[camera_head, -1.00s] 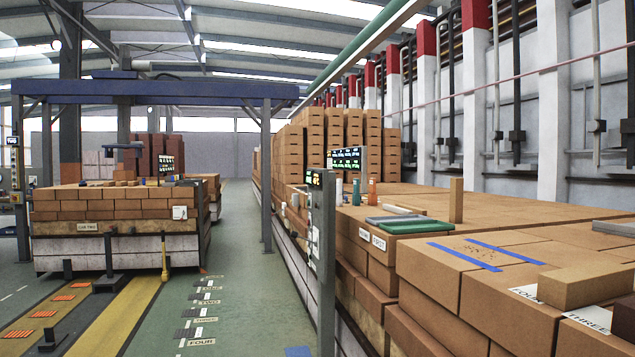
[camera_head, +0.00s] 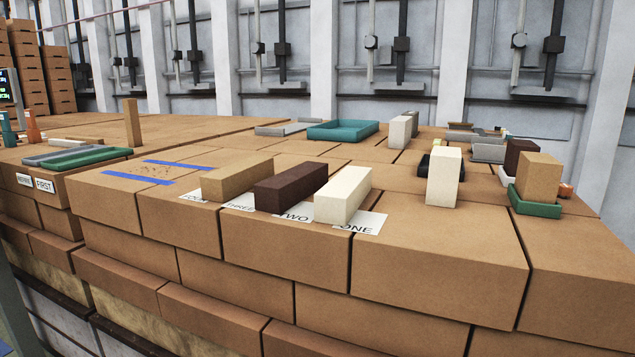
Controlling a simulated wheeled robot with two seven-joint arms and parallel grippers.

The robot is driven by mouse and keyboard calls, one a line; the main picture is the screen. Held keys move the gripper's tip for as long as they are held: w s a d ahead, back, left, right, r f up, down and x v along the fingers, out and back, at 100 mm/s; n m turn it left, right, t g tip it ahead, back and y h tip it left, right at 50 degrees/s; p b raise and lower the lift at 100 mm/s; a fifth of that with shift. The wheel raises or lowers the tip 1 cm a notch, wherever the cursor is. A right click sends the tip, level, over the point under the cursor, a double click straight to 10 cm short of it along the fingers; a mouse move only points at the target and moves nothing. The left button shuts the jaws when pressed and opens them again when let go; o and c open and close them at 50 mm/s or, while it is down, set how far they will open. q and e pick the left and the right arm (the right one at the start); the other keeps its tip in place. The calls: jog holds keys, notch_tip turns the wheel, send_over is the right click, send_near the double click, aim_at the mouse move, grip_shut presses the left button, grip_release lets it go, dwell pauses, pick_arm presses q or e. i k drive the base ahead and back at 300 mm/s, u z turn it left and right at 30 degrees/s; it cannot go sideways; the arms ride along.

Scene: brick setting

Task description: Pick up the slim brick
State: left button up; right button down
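A slim tan brick (camera_head: 132,123) stands upright at the left of the brick-stack top, behind the green tray; it looks the thinnest of the bricks in view. A tan brick (camera_head: 237,180), a dark brown brick (camera_head: 291,186) and a cream brick (camera_head: 342,194) lie in a row at the front edge, on or beside number labels. A cream brick (camera_head: 443,178) stands upright to their right. Neither of my grippers is in view.
A green tray (camera_head: 92,158) lies at left and a teal tray (camera_head: 343,130) at the back. At right a tan block (camera_head: 538,176) stands in a green tray (camera_head: 534,207). A pale upright block (camera_head: 400,132) stands behind. Blue tape (camera_head: 136,177) marks bare surface at left-centre.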

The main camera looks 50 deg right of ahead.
aim_at(335, 204)
jog(key=z, duration=1.15)
jog(key=k, duration=0.45)
jog(key=z, duration=0.2)
jog(key=i, duration=0.5)
